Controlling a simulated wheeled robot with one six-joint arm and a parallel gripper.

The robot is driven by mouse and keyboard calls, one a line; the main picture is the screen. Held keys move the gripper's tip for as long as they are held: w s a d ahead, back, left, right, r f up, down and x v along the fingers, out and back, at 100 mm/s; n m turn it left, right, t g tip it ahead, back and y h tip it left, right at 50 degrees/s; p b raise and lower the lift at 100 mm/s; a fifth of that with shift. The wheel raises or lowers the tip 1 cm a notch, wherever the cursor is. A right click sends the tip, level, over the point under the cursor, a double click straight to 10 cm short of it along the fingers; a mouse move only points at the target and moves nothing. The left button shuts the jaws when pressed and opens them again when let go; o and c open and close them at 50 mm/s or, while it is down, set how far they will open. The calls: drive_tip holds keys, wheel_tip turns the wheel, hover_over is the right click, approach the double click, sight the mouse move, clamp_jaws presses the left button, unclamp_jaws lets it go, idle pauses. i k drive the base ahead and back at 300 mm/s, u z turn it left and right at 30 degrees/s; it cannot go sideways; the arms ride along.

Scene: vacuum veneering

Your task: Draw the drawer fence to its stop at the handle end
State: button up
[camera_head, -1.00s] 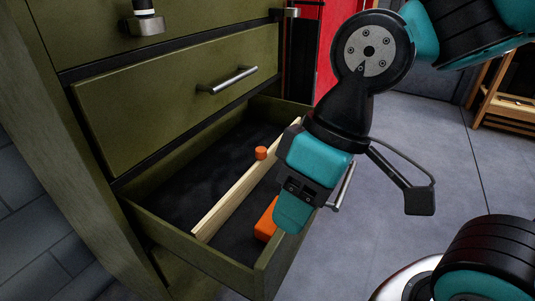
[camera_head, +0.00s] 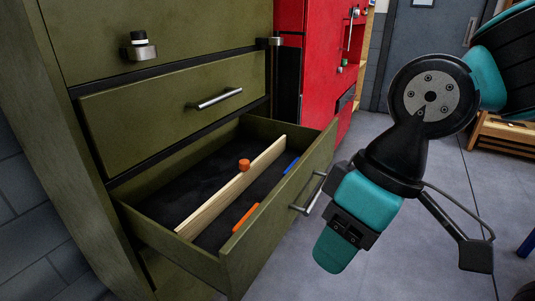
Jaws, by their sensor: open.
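The drawer fence (camera_head: 222,196) is a long pale wooden strip standing on edge in the open olive drawer (camera_head: 212,267), running along the drawer's width. An orange knob (camera_head: 244,165) sits at the fence's middle. My gripper (camera_head: 328,252) is outside the drawer, to the right of and in front of the handle, pointing down. It is open and touches neither fence nor handle; its fingertips are hard to make out.
An orange item (camera_head: 245,217) and a blue item (camera_head: 291,165) lie between fence and front panel. A closed drawer (camera_head: 180,115) is above. A red cabinet (camera_head: 325,60) stands behind.

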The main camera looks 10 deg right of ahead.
sight(191, 228)
drive_tip(key=z, duration=0.1)
drive_tip(key=i, duration=0.85)
drive_tip(key=u, duration=0.45)
